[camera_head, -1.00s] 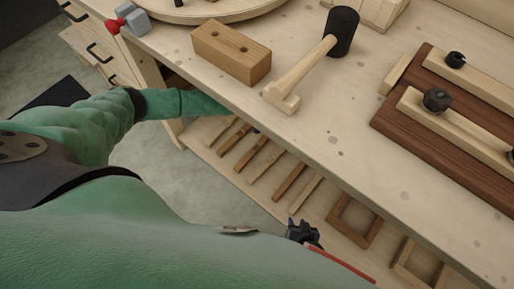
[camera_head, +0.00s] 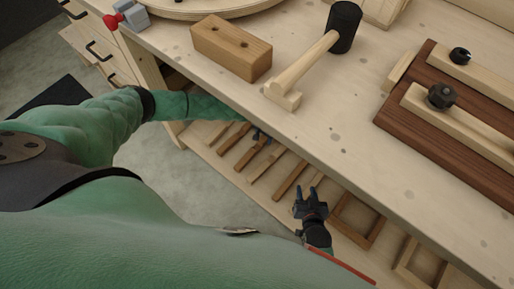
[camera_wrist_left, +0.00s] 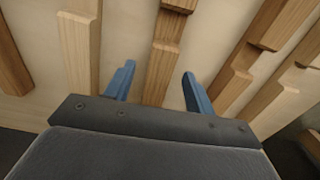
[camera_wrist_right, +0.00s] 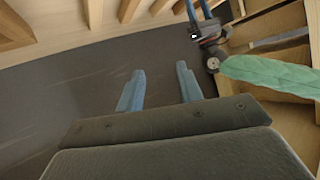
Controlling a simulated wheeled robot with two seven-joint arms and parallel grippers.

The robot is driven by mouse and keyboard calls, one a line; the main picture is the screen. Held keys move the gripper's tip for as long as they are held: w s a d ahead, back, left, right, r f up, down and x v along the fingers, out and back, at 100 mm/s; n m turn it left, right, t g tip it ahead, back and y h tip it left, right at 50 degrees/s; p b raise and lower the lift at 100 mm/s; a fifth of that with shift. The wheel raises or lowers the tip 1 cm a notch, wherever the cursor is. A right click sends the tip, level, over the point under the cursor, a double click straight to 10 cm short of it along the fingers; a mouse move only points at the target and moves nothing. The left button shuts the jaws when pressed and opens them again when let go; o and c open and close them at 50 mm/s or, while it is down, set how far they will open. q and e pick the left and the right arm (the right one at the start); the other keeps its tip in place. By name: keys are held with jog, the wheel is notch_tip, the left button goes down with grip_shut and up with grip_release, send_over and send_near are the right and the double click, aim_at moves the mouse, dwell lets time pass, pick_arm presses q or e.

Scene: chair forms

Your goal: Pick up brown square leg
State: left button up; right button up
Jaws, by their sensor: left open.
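Several square legs, some brown and some pale, lie side by side on the lower shelf. A brown leg (camera_head: 250,156) lies below my left gripper (camera_head: 262,135), which is partly hidden by the bench top. In the left wrist view this brown leg (camera_wrist_left: 163,55) shows between the spread fingers of my left gripper (camera_wrist_left: 158,70); whether they touch it I cannot tell. Another brown leg (camera_head: 289,180) lies further right. My right gripper (camera_head: 309,192) is open at the shelf's front, and its fingers are empty in the right wrist view (camera_wrist_right: 160,70).
The bench top (camera_head: 350,165) overhangs the shelf. On it are a wooden block (camera_head: 230,48), a mallet (camera_head: 343,25) and a dark board (camera_head: 445,145) with clamps. Wooden frames (camera_head: 357,222) lie on the shelf to the right. Drawers (camera_head: 85,45) stand at left.

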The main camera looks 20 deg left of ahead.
pick_arm(q)
jog(key=shift+f, duration=0.5)
pick_arm(e)
jog(key=shift+w+r+t, duration=0.15)
jog(key=shift+w+r, duration=0.15)
jog(key=shift+r, duration=0.25)
jog(key=shift+w+r+t, duration=0.15)
jog(key=shift+w+r, duration=0.1)
jog(key=shift+r, duration=0.25)
pick_arm(q)
jog(key=shift+c, duration=0.4)
jog(key=c, duration=1.1)
jog(key=shift+r, duration=0.15)
